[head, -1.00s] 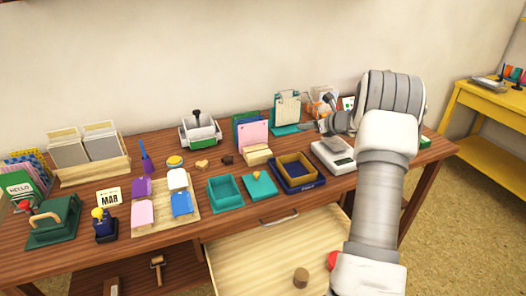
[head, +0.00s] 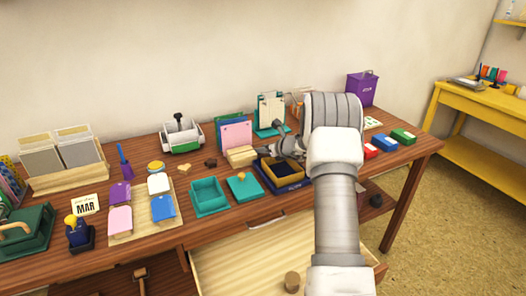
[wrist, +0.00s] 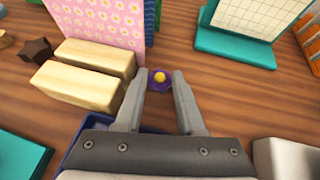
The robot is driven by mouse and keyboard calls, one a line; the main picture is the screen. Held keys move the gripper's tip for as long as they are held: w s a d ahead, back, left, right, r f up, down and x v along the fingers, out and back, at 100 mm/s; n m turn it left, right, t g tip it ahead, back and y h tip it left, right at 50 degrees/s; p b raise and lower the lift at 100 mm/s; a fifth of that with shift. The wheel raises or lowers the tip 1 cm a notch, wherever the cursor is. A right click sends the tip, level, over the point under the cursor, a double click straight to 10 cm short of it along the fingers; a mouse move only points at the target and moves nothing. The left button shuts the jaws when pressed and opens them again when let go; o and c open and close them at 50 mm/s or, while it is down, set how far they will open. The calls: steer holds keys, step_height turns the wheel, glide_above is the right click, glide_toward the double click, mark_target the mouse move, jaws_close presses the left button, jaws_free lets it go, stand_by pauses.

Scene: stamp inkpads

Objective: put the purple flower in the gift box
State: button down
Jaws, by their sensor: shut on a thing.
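The purple flower (wrist: 159,78) has a yellow centre and sits between my fingertips in the wrist view. My gripper (wrist: 158,82) is shut on it. In the head view my gripper (head: 290,147) is over the back edge of the navy box (head: 280,181), and the flower cannot be made out there. An open teal box (head: 209,196), apparently the gift box, stands left of the navy box. A teal lid with a yellow knob (head: 243,186) lies between them. I cannot tell how high the flower is above the table.
Wooden blocks (wrist: 80,75) and a pink dotted card (wrist: 105,20) stand left of my gripper. A teal stand (wrist: 235,48) is behind right. A tray of coloured pads (head: 150,228) lies left of the teal box. A drawer (head: 245,262) is open below.

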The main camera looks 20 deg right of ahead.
steer(key=shift+r, duration=0.1)
steer(key=shift+f, duration=0.2)
steer(key=c, duration=0.8)
jaws_free()
steer(key=shift+r, duration=0.1)
